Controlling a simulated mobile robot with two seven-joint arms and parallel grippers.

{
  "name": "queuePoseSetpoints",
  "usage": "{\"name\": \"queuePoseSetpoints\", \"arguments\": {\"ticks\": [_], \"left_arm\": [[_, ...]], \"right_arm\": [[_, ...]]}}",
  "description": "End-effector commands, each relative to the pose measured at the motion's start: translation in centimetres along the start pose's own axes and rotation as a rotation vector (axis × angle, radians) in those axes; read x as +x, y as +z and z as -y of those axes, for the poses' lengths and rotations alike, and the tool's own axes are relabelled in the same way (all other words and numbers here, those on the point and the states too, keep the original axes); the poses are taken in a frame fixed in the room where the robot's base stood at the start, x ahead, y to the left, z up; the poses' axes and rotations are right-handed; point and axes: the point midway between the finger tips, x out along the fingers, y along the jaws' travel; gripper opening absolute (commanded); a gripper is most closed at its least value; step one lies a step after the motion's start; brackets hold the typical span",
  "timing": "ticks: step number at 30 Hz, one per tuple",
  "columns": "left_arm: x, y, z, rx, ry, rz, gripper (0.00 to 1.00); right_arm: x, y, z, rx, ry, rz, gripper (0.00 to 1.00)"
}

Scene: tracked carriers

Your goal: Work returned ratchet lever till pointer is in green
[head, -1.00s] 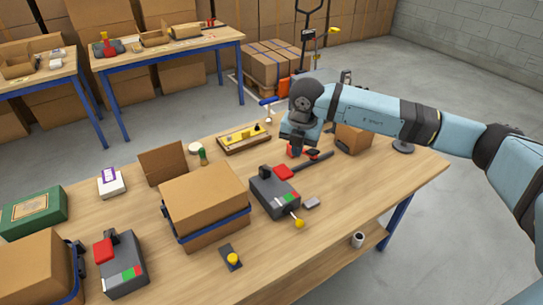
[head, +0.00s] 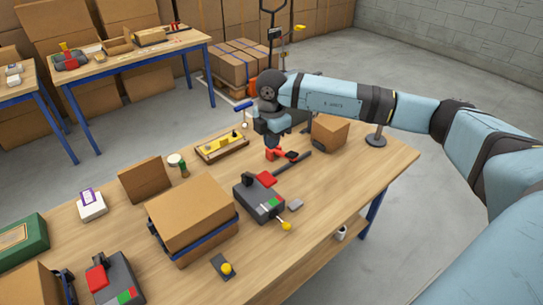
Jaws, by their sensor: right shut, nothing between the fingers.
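A dark grey ratchet unit (head: 251,197) stands near the middle of the table, with a red block on top and a white, green and red scale (head: 273,203) on its face. The pointer is too small to read. A short lever with a yellow knob (head: 286,226) sticks out at its front. A long dark bar (head: 293,166) extends from its back toward the upper right. My right gripper (head: 272,153) is shut above the table just behind the bar, with red parts at its tips; I cannot tell whether it touches the bar. My left gripper is not in view.
A similar unit (head: 116,285) stands at the lower left. A large carton with a blue strap (head: 192,215) is left of the ratchet unit. A small carton (head: 330,132) and a round-based stand (head: 376,140) are right of my gripper. The table's right front is clear.

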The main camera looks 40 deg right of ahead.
Motion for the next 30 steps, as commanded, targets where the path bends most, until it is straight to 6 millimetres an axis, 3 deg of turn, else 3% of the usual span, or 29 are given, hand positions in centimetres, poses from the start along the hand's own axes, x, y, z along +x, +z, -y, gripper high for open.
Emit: {"name": "queuePoseSetpoints", "arguments": {"ticks": [12, 18, 24, 30], "left_arm": [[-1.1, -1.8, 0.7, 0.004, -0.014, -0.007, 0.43], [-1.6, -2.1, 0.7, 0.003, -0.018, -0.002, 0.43], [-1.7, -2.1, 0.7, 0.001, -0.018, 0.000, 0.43], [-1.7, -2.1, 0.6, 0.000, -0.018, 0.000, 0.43]], "right_arm": [[8.3, -0.1, 0.1, -0.001, -0.004, 0.000, 0.00], [11.4, -0.1, 0.1, -0.002, -0.003, 0.000, 0.00], [12.8, 0.0, 0.1, -0.002, -0.001, 0.000, 0.00], [13.0, 0.0, 0.1, -0.003, 0.000, -0.001, 0.00]]}}
